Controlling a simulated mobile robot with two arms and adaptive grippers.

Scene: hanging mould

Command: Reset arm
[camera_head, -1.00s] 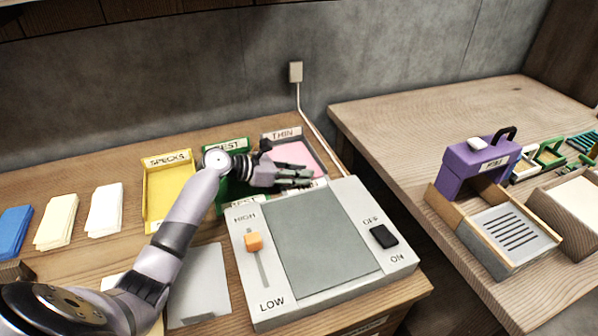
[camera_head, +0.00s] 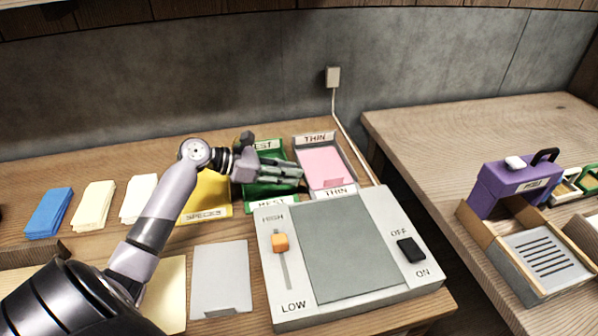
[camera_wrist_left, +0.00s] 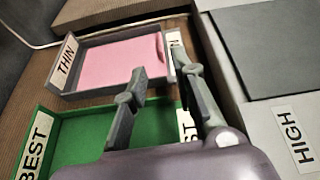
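My left arm comes in from the left in the head view. My left gripper (camera_head: 298,178) hovers over the green BEST tray (camera_head: 262,152) and hides part of it. In the left wrist view its two fingers stand apart with nothing between them, so the left gripper (camera_wrist_left: 160,66) is open and empty. The green tray (camera_wrist_left: 65,135) lies below it there, with the THIN tray beyond. My right arm and gripper are not in view.
The THIN tray (camera_head: 347,160) holds a pink sheet. The yellow SPECKS tray (camera_head: 215,205) is partly behind my arm. A grey machine (camera_head: 430,270) with an orange slider (camera_head: 280,242) and black switch (camera_head: 411,249) stands right of my gripper. A purple press (camera_head: 500,185) is farther right.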

